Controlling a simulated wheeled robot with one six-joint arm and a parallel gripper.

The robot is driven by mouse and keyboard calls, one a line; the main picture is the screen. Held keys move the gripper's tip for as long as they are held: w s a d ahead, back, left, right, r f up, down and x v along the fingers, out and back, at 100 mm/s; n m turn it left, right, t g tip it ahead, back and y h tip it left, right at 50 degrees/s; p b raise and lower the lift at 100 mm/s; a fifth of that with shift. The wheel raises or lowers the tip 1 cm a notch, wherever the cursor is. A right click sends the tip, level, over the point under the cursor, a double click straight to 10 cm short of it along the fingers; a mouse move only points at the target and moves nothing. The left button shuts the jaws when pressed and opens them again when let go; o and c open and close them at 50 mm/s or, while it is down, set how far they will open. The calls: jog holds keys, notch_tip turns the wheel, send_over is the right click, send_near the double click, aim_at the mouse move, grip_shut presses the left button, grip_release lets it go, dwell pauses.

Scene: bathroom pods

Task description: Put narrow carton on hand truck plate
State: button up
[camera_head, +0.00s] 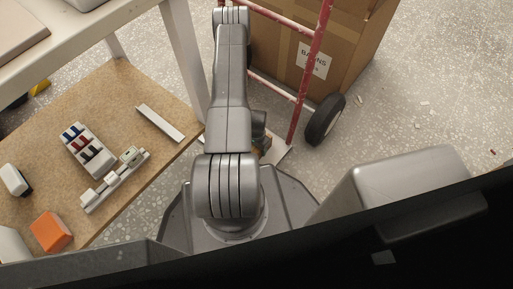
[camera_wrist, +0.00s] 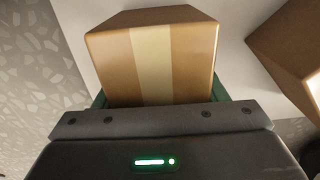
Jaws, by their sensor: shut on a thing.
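A brown carton (camera_wrist: 158,55) with a paler tape strip fills the upper middle of the wrist view. My gripper (camera_wrist: 158,92) is shut on it, with green fingers at its left and right sides. A smooth pale surface, which looks like the hand truck plate (camera_wrist: 235,50), lies behind the carton. I cannot tell whether the carton touches it. In the head view, a pale edge of the plate (camera_head: 283,152) shows at the foot of the red hand truck (camera_head: 302,75). My arm hides most of the gripper and the held carton there.
A large labelled carton (camera_head: 335,40) stands behind the truck's red frame, near a black wheel (camera_head: 324,119). Another carton face (camera_wrist: 292,45) is close on the right in the wrist view. A wooden shelf (camera_head: 115,95) with small items lies left. Speckled floor is open right.

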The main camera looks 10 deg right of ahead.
jog(key=o, duration=1.3)
notch_tip(320, 180, up, 12)
jog(key=p, duration=0.5)
jog(key=shift+r+p, duration=0.15)
jog(key=shift+p, duration=0.25)
jog(key=shift+f+b, duration=2.05)
jog(key=shift+f, duration=2.3)
